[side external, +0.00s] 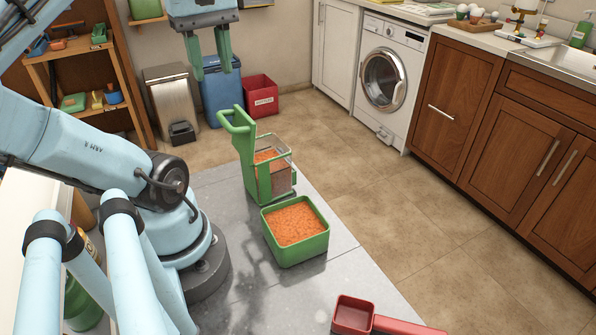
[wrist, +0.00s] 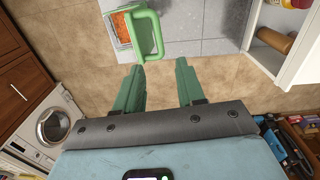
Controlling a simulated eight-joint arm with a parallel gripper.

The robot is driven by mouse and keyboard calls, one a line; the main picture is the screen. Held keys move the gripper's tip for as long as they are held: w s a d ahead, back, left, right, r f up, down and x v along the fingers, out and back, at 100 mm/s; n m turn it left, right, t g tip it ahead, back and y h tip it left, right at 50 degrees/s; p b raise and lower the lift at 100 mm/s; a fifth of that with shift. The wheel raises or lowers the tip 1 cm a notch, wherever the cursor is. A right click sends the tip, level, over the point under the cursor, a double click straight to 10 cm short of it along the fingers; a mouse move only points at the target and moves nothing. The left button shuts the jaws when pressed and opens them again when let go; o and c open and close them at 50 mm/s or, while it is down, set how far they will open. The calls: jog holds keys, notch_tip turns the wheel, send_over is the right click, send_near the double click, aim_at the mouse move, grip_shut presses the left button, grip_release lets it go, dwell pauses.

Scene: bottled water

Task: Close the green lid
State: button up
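A clear container (side external: 279,178) with a green frame holds orange pellets and stands on the grey slab. Its green lid (side external: 244,150) stands upright at the container's left side, with a loop handle at the top. In the wrist view the lid (wrist: 148,35) shows just beyond my fingertips, slightly left of the gap, with the orange contents (wrist: 122,26) beside it. My gripper (side external: 209,62) hangs above and behind the container in the side view. Its two green fingers are apart with nothing between them, which the wrist view also shows (wrist: 158,66). It is not touching the lid.
A green square tub (side external: 318,244) of orange pellets stands in front of the container. A red scoop (side external: 353,314) lies near the slab's front edge. Blue (side external: 222,95) and red (side external: 261,96) bins and a wooden shelf (side external: 78,55) stand behind. The floor to the right is clear.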

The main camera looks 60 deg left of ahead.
aim_at(222, 117)
notch_tip(222, 117, down, 9)
jog(key=shift+w+r, duration=0.15)
dwell(0.4)
grip_shut()
